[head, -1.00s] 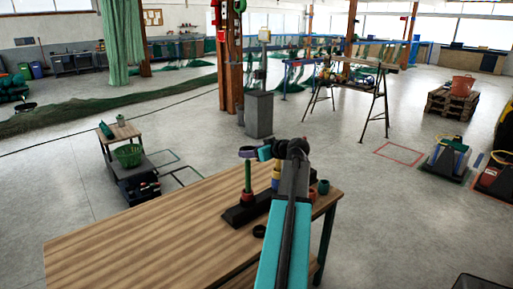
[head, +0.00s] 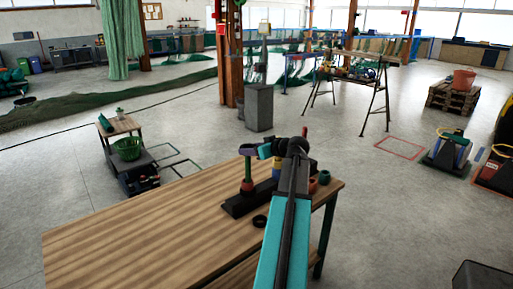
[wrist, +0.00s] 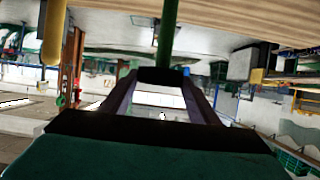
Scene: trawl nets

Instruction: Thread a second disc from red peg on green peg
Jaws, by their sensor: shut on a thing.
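My gripper (head: 262,150) is shut on a dark disc (head: 247,149) at the top of the green peg. In the wrist view the green peg (wrist: 166,35) runs up to the dark disc (wrist: 160,76) between my fingers. I cannot tell whether the peg tip is through its hole. A red peg (head: 305,131) shows partly behind my arm. Yellow and blue pieces beside my arm are mostly hidden.
A black ring (head: 260,221) lies on the table (head: 150,225) in front of the base. The table's left side is clear. A yellow peg (wrist: 52,35) shows in the wrist view.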

